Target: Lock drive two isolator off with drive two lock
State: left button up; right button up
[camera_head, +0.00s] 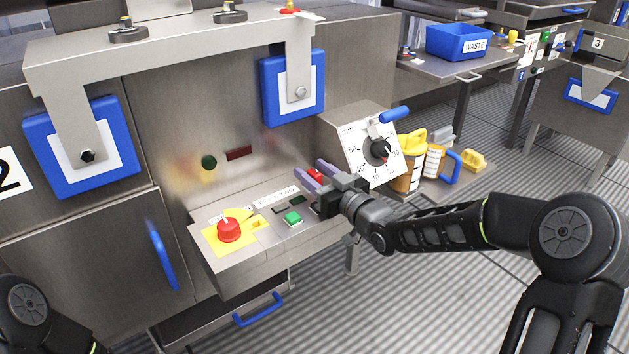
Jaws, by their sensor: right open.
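The isolator is a red rotary knob (229,230) on a yellow plate (213,243), at the left end of a sloping steel panel. A small yellow tab (258,223) sticks out to its right. My right gripper (307,172) is open, with its purple fingers over the right part of the panel. A small red thing (314,174) shows between the fingers; I cannot tell whether it is a button or a lock, or whether the fingers touch it. Another small red piece with a white tag (289,9) sits on the top ledge. My left gripper is out of view.
A green button (292,218) lies between the isolator and my right gripper. A dial (377,151) with a blue handle stands right of the gripper. Yellow-lidded containers (411,158) stand beyond it. A "2" sign (9,174) is at far left. Striped floor lies in front.

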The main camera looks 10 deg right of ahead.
dwell(0.3)
grip_shut()
dwell(0.3)
